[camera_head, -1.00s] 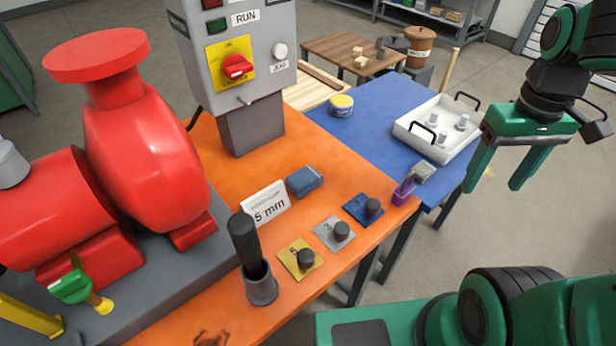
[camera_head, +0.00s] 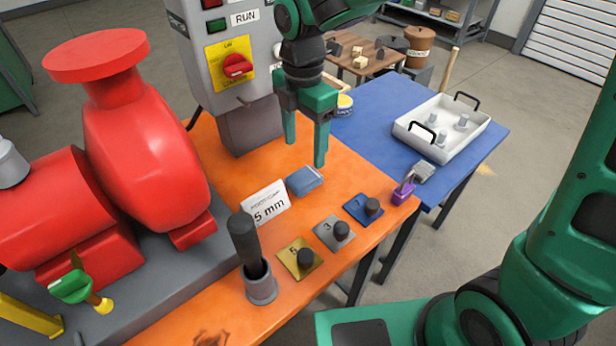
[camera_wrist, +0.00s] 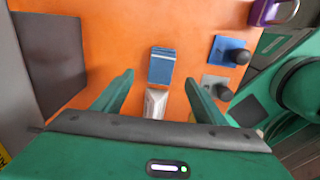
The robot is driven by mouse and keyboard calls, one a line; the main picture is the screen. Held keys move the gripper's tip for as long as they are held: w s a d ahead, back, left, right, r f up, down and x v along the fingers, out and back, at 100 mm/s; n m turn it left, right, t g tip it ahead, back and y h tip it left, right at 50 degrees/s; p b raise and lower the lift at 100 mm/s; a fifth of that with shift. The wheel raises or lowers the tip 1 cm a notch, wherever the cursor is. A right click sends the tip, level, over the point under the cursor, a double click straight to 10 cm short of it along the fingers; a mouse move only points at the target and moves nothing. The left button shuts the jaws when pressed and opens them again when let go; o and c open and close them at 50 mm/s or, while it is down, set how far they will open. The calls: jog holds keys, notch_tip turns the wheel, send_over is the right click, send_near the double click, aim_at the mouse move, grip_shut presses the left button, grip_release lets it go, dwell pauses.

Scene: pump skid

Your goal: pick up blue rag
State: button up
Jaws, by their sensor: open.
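The blue rag (camera_head: 304,181) is a folded, striped bundle lying on the orange tabletop, behind the white "5 mm" card. In the wrist view the blue rag (camera_wrist: 162,66) lies ahead of the fingertips, roughly midway between them. My gripper (camera_head: 305,153) is open and empty, with its fingers pointing down. In the head view it hangs above the table, near the rag and close to the grey control box. In the wrist view my gripper (camera_wrist: 158,78) has its fingers wide apart, and neither touches the rag.
The "5 mm" card (camera_head: 265,203) stands close beside the rag. Numbered plates with black knobs, blue (camera_head: 357,212), grey (camera_head: 327,236) and yellow (camera_head: 290,262), lie to the front. A purple padlock (camera_head: 402,193) sits at the table edge. The control box (camera_head: 252,130) and red pump (camera_head: 145,160) stand left.

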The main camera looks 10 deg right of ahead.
aim_at(305, 174)
jog(key=shift+d+f, duration=0.1)
jog(key=shift+f, duration=3.9)
jog(key=c, duration=1.1)
